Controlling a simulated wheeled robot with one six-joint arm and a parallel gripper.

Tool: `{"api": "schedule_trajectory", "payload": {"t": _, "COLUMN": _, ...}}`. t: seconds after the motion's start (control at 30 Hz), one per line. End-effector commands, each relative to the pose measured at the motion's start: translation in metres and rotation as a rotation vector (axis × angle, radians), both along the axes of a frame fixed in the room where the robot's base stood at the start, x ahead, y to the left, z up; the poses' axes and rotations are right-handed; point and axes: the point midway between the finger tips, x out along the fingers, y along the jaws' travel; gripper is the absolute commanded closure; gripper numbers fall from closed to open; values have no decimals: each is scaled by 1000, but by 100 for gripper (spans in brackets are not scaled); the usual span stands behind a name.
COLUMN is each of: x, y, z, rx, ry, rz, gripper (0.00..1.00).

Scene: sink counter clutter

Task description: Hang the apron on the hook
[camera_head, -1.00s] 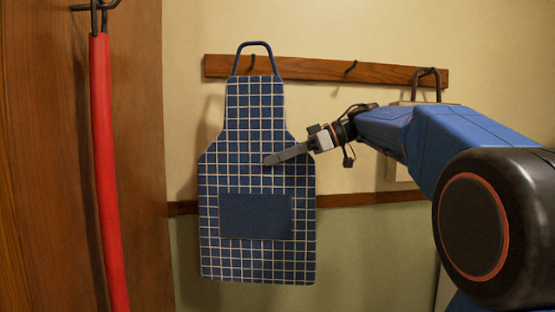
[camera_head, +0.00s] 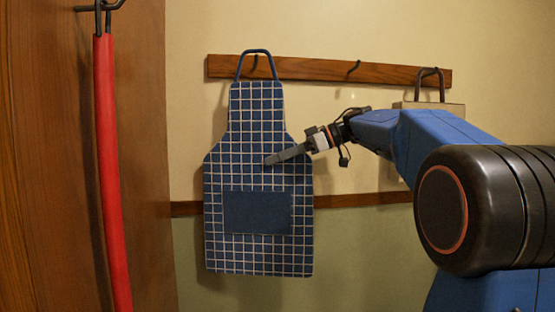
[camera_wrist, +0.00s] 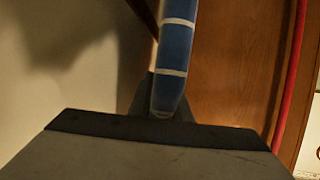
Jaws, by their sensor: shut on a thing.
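The apron (camera_head: 258,213) is dark blue with a pale check and a plain pocket. It hangs upright in front of the wall. Its neck loop (camera_head: 256,51) rises just above the wooden rail, and a dark hook (camera_head: 254,66) shows inside the loop's outline. I cannot tell whether the loop is around the hook or in front of it. My gripper (camera_head: 269,160) is shut on the apron at mid-chest height. In the wrist view, a narrow edge of the checked cloth (camera_wrist: 175,60) stands between the jaws (camera_wrist: 163,122).
The wooden rail (camera_head: 310,69) also carries a middle hook (camera_head: 353,68). At its right end a pale item with a dark handle (camera_head: 429,83) hangs. A red hanging thing (camera_head: 108,170) is in front of the brown wooden panel (camera_head: 45,150) at left.

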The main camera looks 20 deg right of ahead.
Motion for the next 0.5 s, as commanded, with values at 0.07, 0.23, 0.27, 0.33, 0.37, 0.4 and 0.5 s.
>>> {"api": "schedule_trajectory", "payload": {"t": 0.07, "x": 4, "y": -1, "z": 0, "rx": 0, "ry": -1, "rz": 0, "gripper": 100}}
{"api": "schedule_trajectory", "payload": {"t": 0.23, "x": 9, "y": -1, "z": -5, "rx": 0, "ry": -1, "rz": 1, "gripper": 100}}
{"api": "schedule_trajectory", "payload": {"t": 0.27, "x": 10, "y": -2, "z": -6, "rx": 0, "ry": -1, "rz": 1, "gripper": 100}}
{"api": "schedule_trajectory", "payload": {"t": 0.33, "x": 12, "y": -2, "z": -9, "rx": 0, "ry": -1, "rz": 1, "gripper": 100}}
{"api": "schedule_trajectory", "payload": {"t": 0.37, "x": 13, "y": -2, "z": -10, "rx": 0, "ry": 0, "rz": 1, "gripper": 100}}
{"api": "schedule_trajectory", "payload": {"t": 0.4, "x": 14, "y": -2, "z": -11, "rx": 0, "ry": 0, "rz": 1, "gripper": 100}}
{"api": "schedule_trajectory", "payload": {"t": 0.5, "x": 15, "y": -3, "z": -14, "rx": 0, "ry": 0, "rz": 1, "gripper": 100}}
